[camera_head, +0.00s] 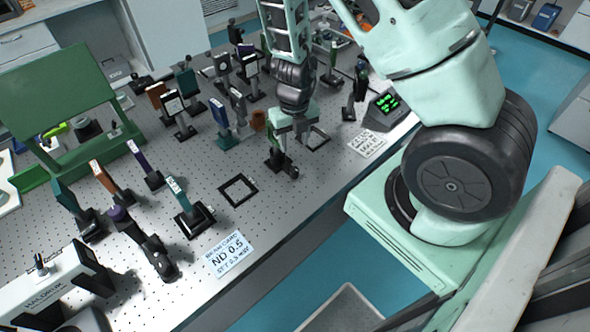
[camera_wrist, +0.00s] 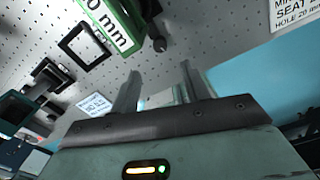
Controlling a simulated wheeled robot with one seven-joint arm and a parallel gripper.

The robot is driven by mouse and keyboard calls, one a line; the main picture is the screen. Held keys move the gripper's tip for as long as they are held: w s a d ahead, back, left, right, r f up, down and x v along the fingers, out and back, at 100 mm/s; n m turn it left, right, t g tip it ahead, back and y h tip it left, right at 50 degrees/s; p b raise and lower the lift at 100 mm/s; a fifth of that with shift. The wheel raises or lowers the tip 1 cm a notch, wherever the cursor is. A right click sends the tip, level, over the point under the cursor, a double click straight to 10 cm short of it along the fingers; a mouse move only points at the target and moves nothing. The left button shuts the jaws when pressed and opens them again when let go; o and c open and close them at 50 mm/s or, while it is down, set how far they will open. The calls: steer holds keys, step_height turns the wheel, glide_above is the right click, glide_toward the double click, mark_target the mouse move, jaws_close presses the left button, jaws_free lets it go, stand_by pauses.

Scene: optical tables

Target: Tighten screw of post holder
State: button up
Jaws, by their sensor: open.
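My gripper (camera_head: 291,132) points down over the optical table (camera_head: 330,180), near its front edge. Its two fingers stand apart with nothing between them in the wrist view (camera_wrist: 160,72). A black post holder (camera_head: 276,160) stands directly below and partly behind the gripper. A dark screw knob (camera_head: 292,172) sticks out at its lower right. In the wrist view a green-framed plate (camera_wrist: 112,18) marked "0 mm" shows at the top, with a dark round knob (camera_wrist: 159,44) beside it. The knob lies just beyond the fingertips, apart from them.
A square black frame (camera_head: 238,190) lies flat to the left, near the ND 0.5 label (camera_head: 228,252). Several mounted optics stand behind and left. A meter with green digits (camera_head: 385,103) and a white label (camera_head: 367,142) lie to the right. A green panel (camera_head: 55,100) stands far left.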

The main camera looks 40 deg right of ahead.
mark_target(294, 169)
step_height(294, 169, down, 12)
steer(key=b, duration=0.7)
steer(key=shift+f, duration=0.2)
steer(key=c, duration=1)
